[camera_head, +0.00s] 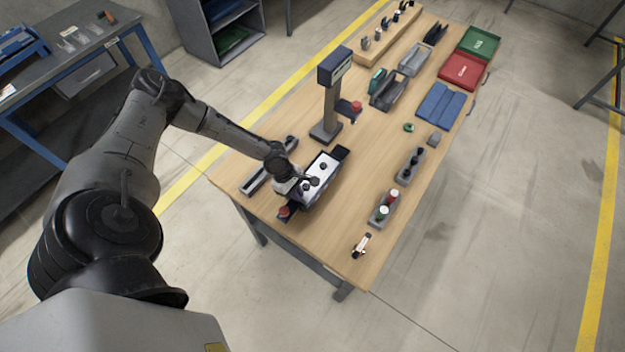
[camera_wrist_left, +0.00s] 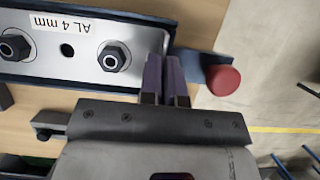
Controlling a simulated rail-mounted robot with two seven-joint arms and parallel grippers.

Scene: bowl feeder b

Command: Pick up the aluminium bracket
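The aluminium bracket (camera_head: 319,172) is a pale flat plate in a dark blue fixture at the near left of the workbench. In the left wrist view the plate (camera_wrist_left: 42,62) carries the label "AL 4 mm", a dark hole and two black hex fasteners. My left gripper (camera_head: 300,192) is down at the plate's near end. In the left wrist view its two purple-grey fingers (camera_wrist_left: 164,78) are close together at the plate's right end, with a thin gap. Whether they press on the metal cannot be told. My right gripper is in neither view.
A red knob (camera_wrist_left: 223,80) sits just right of the fingers. A grey post with a display (camera_head: 334,68) stands behind the fixture. Grey holders (camera_head: 383,207) stand to the right. Green (camera_head: 480,43) and red (camera_head: 463,70) trays lie at the far end. Bare wood lies between.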

